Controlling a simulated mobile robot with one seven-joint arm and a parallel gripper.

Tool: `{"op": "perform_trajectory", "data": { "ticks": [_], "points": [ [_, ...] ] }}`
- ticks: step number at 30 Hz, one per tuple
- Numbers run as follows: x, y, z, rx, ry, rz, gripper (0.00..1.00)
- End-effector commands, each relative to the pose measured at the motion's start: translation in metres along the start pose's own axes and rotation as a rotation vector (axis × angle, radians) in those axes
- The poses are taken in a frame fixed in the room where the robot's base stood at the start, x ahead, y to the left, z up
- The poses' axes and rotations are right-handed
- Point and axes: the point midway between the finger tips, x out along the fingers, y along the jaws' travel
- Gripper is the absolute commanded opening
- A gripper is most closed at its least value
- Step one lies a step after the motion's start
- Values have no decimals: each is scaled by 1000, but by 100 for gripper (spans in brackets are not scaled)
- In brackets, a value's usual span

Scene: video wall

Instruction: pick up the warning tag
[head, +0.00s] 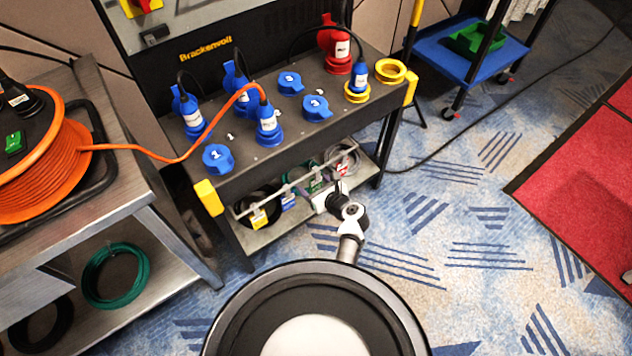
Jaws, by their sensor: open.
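Several small coloured tags hang in a row from a rail at the bench's lower shelf: a yellow tag (259,218), a blue tag (289,200), a green tag (316,183) and a red-and-white tag (344,166). Their print is too small to read, so I cannot tell which one is the warning tag. My gripper (322,203) is in front of the lower shelf, near the green and blue tags. Its fingers are small and partly hidden by the wrist; it is open, and I see nothing held in it.
The dark bench (290,148) above carries blue and red plugs and sockets. An orange cable runs to a reel (45,165) on the left metal table (100,205). A blue cart (450,60) stands back right. Patterned carpet (470,230) is open to the right, with a black cable across it.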

Motion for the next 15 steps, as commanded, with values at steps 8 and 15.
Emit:
{"op": "perform_trajectory", "data": {
  "ticks": [8,15],
  "points": [
    [5,0,0,0,0,-1,67],
    [5,0,0,-1,0,-1,38]
  ]
}}
